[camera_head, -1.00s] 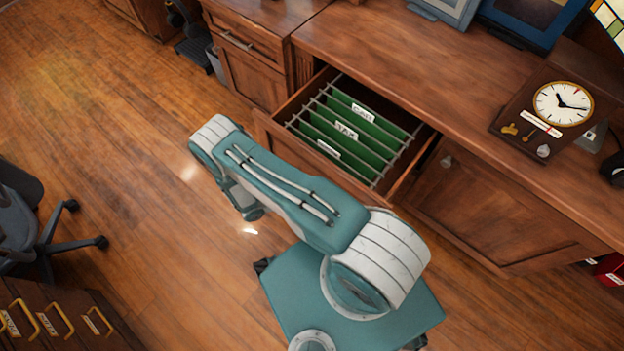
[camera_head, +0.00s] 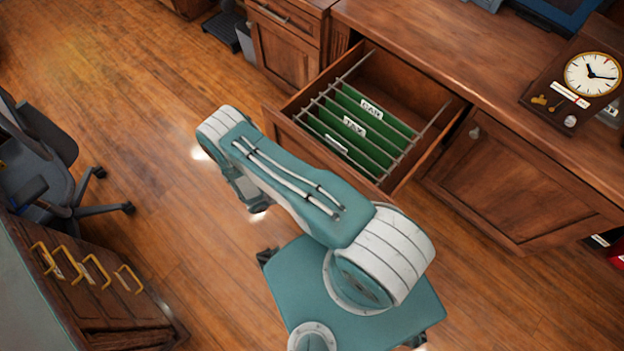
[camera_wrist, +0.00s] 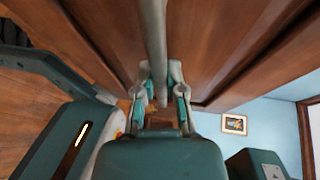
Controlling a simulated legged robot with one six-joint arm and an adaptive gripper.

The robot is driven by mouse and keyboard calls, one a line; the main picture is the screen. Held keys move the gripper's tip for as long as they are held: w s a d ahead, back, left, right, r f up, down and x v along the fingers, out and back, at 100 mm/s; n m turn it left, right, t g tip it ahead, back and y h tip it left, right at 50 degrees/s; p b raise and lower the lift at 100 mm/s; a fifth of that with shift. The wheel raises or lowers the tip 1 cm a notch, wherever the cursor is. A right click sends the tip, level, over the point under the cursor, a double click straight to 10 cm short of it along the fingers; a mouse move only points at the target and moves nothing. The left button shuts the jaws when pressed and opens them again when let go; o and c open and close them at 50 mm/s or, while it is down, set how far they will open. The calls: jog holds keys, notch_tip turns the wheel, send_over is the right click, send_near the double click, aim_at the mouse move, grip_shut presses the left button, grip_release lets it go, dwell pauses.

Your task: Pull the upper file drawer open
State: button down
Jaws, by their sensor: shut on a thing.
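The upper file drawer (camera_head: 285,127) stands well open from the wood cabinet in the head view. Green hanging files (camera_head: 352,128) with white labels hang on metal rails inside it, with empty space behind them. My arm covers part of the drawer front and hides its handle in the head view. In the wrist view, my gripper (camera_wrist: 161,98) is shut on the grey bar handle (camera_wrist: 154,40), with one finger on each side. The wood drawer front (camera_wrist: 215,40) lies close beyond the handle.
A clock (camera_head: 590,75) stands on the desktop (camera_head: 440,55) at the right. A closed cabinet door (camera_head: 520,185) is right of the drawer. A chair (camera_head: 60,165) and a cabinet with yellow handles (camera_head: 85,285) are at the left. Wood floor (camera_head: 150,130) between is clear.

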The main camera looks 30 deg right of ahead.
jog(key=shift+s+a+f, duration=0.15)
jog(key=shift+s+f, duration=0.05)
jog(key=c, duration=0.7)
grip_release()
jog(key=shift+w+r, duration=0.1)
jog(key=a+r, duration=0.2)
jog(key=a, duration=1)
